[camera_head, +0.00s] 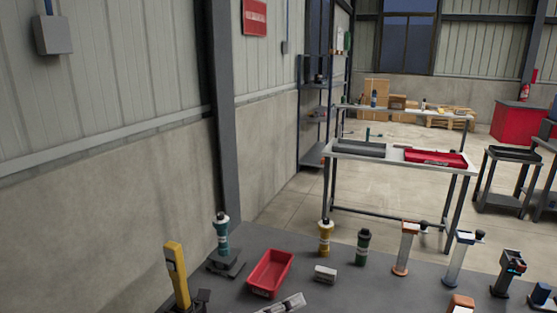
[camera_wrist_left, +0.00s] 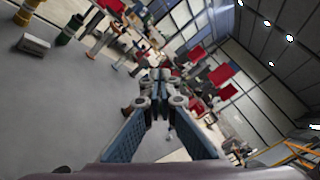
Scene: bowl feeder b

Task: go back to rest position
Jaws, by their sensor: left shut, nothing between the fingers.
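My left gripper (camera_wrist_left: 159,82) reaches up the middle of the left wrist view. Its two fingers meet at the tips, and nothing is held between them. It points out over the grey table and the hall, clear of the objects on the table as far as I can tell. I cannot clearly make it out in the head view. My right gripper is in neither view.
The grey table (camera_head: 225,290) bears a red tray (camera_head: 270,272), a white box (camera_head: 325,274), a yellow bottle (camera_head: 325,239), a dark green bottle (camera_head: 362,248) and several upright devices. Behind it stands a workbench (camera_head: 400,158) with trays. A wall (camera_head: 110,200) borders the left.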

